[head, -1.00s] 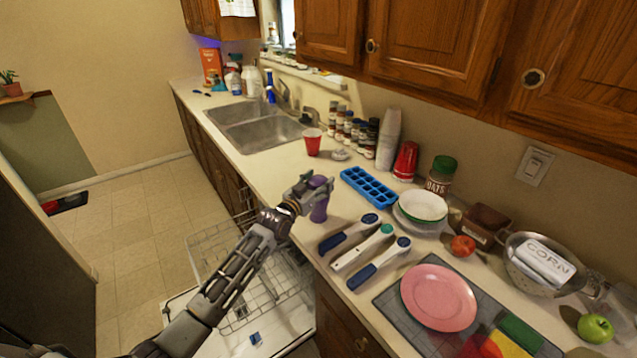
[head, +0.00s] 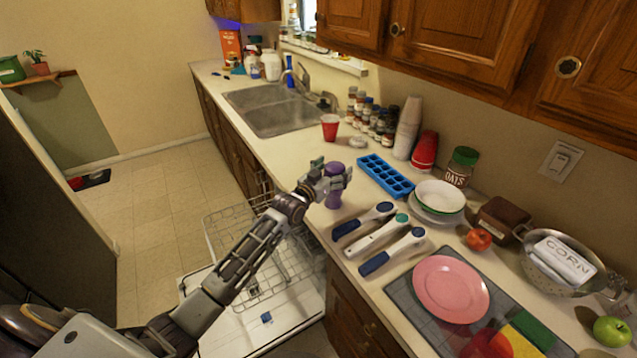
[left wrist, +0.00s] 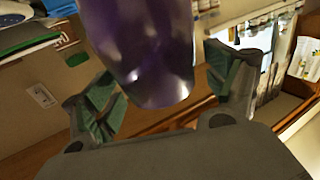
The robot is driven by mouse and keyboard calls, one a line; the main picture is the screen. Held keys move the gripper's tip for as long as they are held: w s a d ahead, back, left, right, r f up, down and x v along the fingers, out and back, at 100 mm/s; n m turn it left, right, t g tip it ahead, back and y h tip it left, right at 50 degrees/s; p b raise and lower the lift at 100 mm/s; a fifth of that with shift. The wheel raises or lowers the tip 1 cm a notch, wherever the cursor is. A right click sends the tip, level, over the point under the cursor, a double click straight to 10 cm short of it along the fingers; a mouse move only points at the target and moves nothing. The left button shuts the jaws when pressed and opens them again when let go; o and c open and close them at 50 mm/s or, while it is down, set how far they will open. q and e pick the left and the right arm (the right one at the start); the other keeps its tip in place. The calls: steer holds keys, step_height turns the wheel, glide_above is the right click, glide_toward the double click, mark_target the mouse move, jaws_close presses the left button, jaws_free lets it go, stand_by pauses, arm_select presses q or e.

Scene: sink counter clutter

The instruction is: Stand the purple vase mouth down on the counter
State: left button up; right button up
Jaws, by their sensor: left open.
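The purple vase (head: 334,199) stands on the counter near its front edge, beside the dishwasher opening. My left gripper (head: 332,180) is at the vase's upper part, with its fingers open to either side. In the left wrist view, the purple vase (left wrist: 145,45) hangs into the picture between the two spread fingers of my left gripper (left wrist: 165,92), with visible gaps on both sides. The fingers partly hide the vase in the head view. I cannot tell which end of the vase is its mouth. My right gripper is not in view.
A blue ice tray (head: 385,176) lies right of the vase, and several blue-handled utensils (head: 392,250) lie in front of it. A red cup (head: 330,127) stands behind, near the sink (head: 270,108). The open dishwasher rack (head: 245,240) is below left.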

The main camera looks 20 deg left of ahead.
arm_select(q)
steer(key=v, duration=1.1)
steer(key=shift+s, duration=0.25)
stand_by(0.3)
steer(key=shift+r, duration=0.1)
stand_by(0.9)
